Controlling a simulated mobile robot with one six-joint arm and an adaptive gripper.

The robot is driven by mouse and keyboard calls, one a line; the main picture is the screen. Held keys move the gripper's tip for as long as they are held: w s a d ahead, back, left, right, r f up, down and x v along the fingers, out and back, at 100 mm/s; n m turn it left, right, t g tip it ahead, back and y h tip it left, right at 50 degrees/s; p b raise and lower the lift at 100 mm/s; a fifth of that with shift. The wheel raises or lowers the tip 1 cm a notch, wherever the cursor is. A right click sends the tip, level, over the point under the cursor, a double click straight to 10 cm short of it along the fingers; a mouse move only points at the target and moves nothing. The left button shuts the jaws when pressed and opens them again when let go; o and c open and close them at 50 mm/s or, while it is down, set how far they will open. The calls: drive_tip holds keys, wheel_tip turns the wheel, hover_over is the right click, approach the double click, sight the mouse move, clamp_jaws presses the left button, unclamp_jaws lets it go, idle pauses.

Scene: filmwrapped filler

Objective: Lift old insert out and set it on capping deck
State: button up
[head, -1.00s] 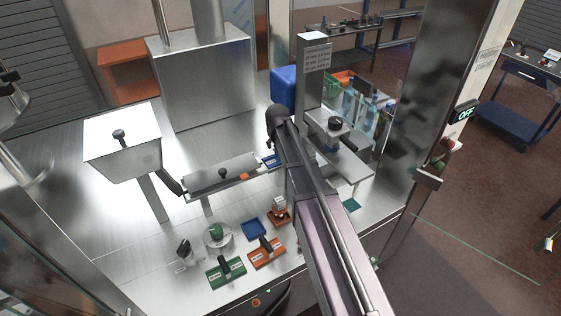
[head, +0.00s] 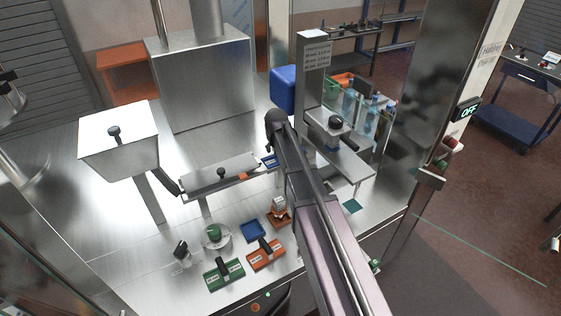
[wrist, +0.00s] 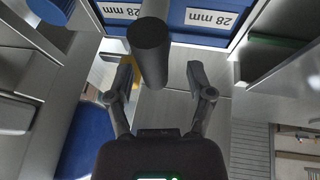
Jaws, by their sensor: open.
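The blue insert (wrist: 207,18) with white "28 mm" labels is at the top of the wrist view, and a dark round handle (wrist: 150,52) stands up from it. My gripper (wrist: 160,80) is open, with one finger on each side of the handle's line. No contact with the handle shows. In the head view my arm hides the gripper. A blue labelled piece (head: 270,161) sits by the end of the metal rail there; I cannot tell if it is the same insert. Which surface is the capping deck is not marked; a bare metal deck (head: 350,168) lies right of my arm.
Green (head: 224,274) and orange (head: 266,255) inserts with black handles lie at the front, near a blue tray (head: 253,230). A steel post (head: 312,75) and black knob (head: 335,122) stand right of my arm. A white-topped hopper (head: 118,140) stands left.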

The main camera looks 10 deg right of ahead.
drive_tip(key=shift+b+x, duration=0.85)
drive_tip(key=shift+x, duration=0.35)
drive_tip(key=shift+s, duration=0.1)
clamp_jaws()
